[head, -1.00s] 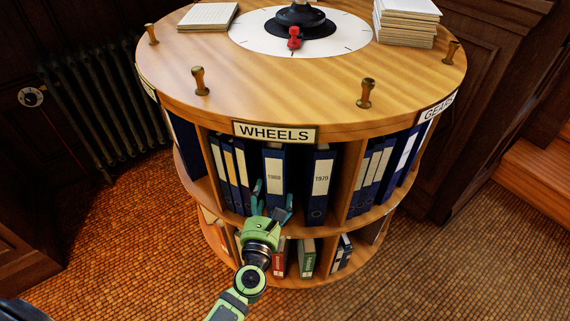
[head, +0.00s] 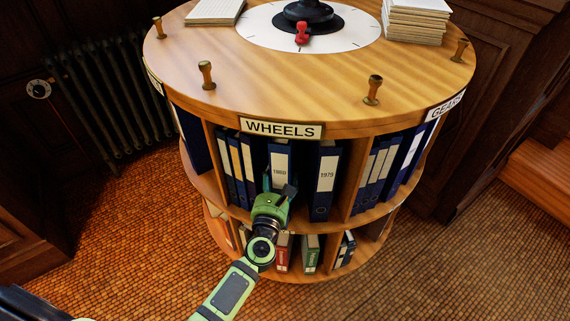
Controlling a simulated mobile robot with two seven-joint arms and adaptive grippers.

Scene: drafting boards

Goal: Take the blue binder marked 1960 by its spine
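The blue binder (head: 280,156) with a white label that seems to read 1960 stands upright in the upper tier, under the WHEELS sign. Its lower part is hidden behind my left gripper (head: 279,187). This green gripper reaches in from the lower left, with its dark fingers at the left and right edges of the binder's spine. I cannot tell whether they press on it or stand apart from it. My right gripper is not in view.
The round wooden stand (head: 310,85) has brass knobs and paper stacks on top. A blue binder marked 1979 (head: 326,175) stands to the right, and narrower binders (head: 235,170) to the left. Vertical dividers bound this bay. Red and green books (head: 311,255) sit in the lower tier.

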